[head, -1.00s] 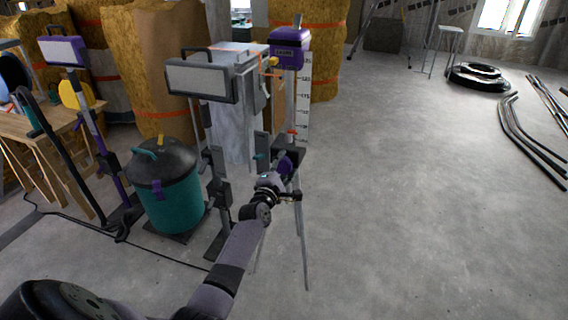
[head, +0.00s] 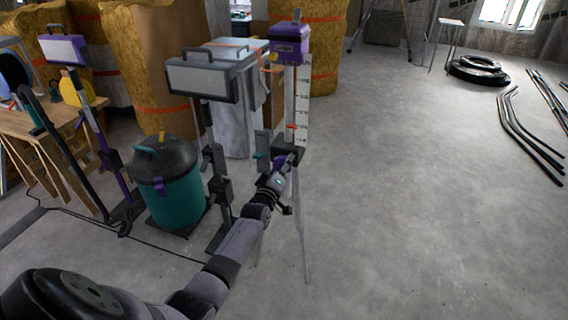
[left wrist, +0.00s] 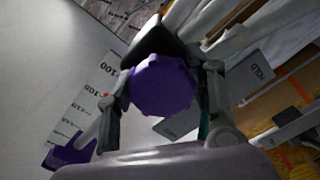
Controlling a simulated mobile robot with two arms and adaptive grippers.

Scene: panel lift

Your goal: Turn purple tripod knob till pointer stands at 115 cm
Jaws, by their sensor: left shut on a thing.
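The tripod (head: 303,225) stands on the floor in the middle of the head view, with a purple instrument head (head: 289,45) on top. A white scale board (head: 302,100) runs below the head, with a small red pointer (head: 291,126) beside it. In the left wrist view the round purple knob (left wrist: 162,85) sits between the fingers of my left gripper (left wrist: 163,100), which is shut on it. The scale (left wrist: 88,108) shows to the left there, and the red pointer (left wrist: 106,95) appears close to the 105 mark. My right gripper is not in view.
A teal bin (head: 172,195) with a black lid and a grey-framed work light (head: 203,79) on a stand are left of the tripod. A wooden table (head: 60,125) is further left. The floor right of the tripod is open, with black pipes (head: 525,135) far right.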

